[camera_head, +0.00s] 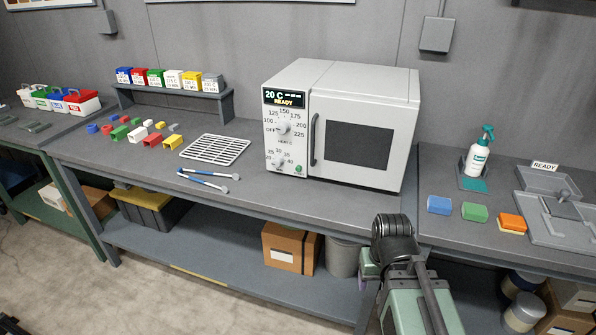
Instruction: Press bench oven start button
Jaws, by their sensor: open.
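The white bench oven (345,124) stands on the grey bench, its door with a dark window shut. A small green button (299,169) sits at the panel's lower right, uncovered. I cannot read a label on it. My arm rises at the bottom, right of centre, in front of the bench edge. My gripper's fingertips do not show.
A wire rack (215,149) and blue-and-white tongs (207,181) lie left of the oven. Several coloured blocks (136,131) lie farther left. A spray bottle (478,152) and coloured pads (475,212) are at right. The bench strip before the oven is clear.

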